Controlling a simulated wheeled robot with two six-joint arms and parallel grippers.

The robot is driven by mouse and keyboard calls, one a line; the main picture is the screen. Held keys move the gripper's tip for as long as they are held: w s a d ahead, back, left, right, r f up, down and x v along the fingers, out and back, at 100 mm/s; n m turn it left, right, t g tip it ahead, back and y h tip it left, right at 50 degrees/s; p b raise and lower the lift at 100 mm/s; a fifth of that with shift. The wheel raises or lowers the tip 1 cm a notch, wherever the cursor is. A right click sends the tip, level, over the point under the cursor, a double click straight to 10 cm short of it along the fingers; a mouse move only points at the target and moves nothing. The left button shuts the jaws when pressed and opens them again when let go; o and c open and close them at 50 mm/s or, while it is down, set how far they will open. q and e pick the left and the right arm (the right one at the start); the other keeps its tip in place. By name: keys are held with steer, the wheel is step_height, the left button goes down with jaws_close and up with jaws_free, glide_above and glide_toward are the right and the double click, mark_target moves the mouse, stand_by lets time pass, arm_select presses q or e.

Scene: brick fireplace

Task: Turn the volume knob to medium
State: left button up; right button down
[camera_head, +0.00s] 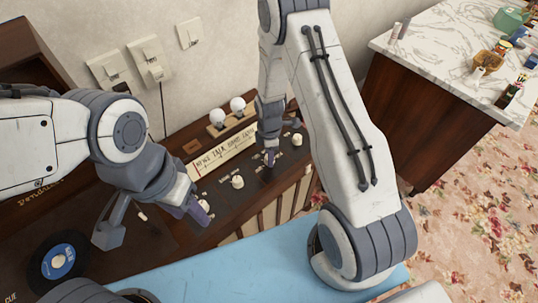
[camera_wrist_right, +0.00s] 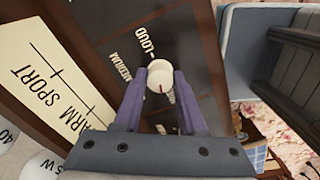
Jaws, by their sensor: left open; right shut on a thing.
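The white volume knob (camera_wrist_right: 160,74) sits between the two purple fingers of my right gripper (camera_wrist_right: 161,98) in the right wrist view. The fingers are shut on its sides. A short red mark on the knob points toward the bottom of that picture. The labels LOUD (camera_wrist_right: 140,42) and MEDIUM (camera_wrist_right: 121,68) are printed on the dark panel beside it. In the head view my right gripper (camera_head: 270,157) reaches down to the panel and hides this knob. My left gripper (camera_head: 197,213) is open, low over the panel's left part, near another white knob (camera_head: 204,207).
Other white knobs (camera_head: 237,181) (camera_head: 297,139) stand on the dark radio panel. A lettered dial strip (camera_head: 224,150) and two white bulbs (camera_head: 227,109) are behind them. A blue surface (camera_head: 255,265) lies in front. A marble-topped counter (camera_head: 450,45) stands at the right.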

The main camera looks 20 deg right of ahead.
steer(key=m, duration=0.4)
steer(key=shift+m, duration=0.3)
steer(key=m, duration=1.1)
steer(key=shift+p, duration=0.3)
steer(key=shift+m, duration=2.5)
steer(key=shift+c, duration=2.4)
jaws_free()
